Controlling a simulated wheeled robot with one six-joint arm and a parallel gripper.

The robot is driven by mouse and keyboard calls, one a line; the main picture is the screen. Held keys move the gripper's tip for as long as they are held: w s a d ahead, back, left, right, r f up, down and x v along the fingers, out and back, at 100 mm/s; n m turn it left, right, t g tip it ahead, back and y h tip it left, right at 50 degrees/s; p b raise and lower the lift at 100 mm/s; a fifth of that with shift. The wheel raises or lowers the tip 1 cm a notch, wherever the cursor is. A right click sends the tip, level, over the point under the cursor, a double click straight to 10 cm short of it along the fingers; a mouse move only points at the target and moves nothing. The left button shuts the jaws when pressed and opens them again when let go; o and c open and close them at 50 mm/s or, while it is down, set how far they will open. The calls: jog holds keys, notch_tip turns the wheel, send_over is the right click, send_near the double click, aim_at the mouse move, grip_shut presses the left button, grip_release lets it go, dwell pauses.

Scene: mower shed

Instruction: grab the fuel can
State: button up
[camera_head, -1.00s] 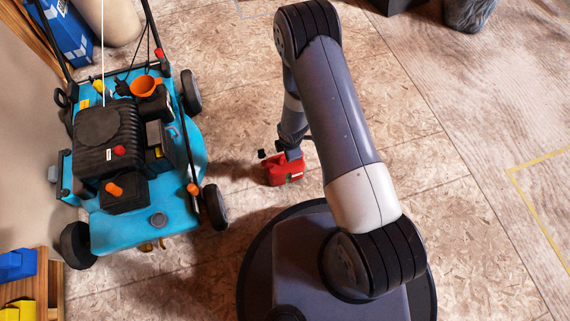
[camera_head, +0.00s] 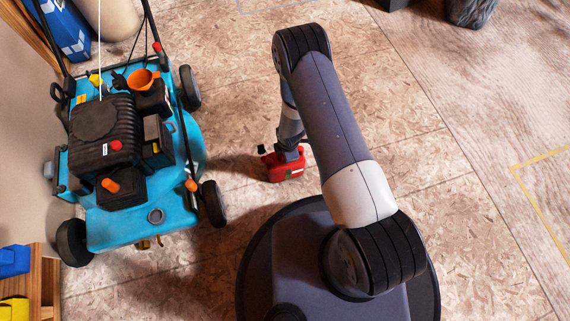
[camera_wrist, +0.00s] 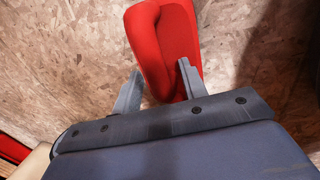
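The red fuel can (camera_head: 284,169) stands on the floor, just right of the mower. It has a black cap or spout at its upper left. My gripper (camera_head: 290,152) is right at the can's top in the head view, partly hiding it. In the wrist view, my gripper's two fingers (camera_wrist: 160,68) are apart, with a red part of the fuel can (camera_wrist: 166,30), looking like its handle, between them. The right finger overlaps the red part and the left finger lies along its left edge. I cannot tell whether they press on it.
A blue lawn mower (camera_head: 147,221) with black wheels and an orange funnel (camera_head: 141,80) stands close to the left. A wooden shelf with blue and yellow bins (camera_head: 14,261) is at the lower left.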

grip_shut()
jog(key=shift+r, duration=0.3)
dwell(0.6)
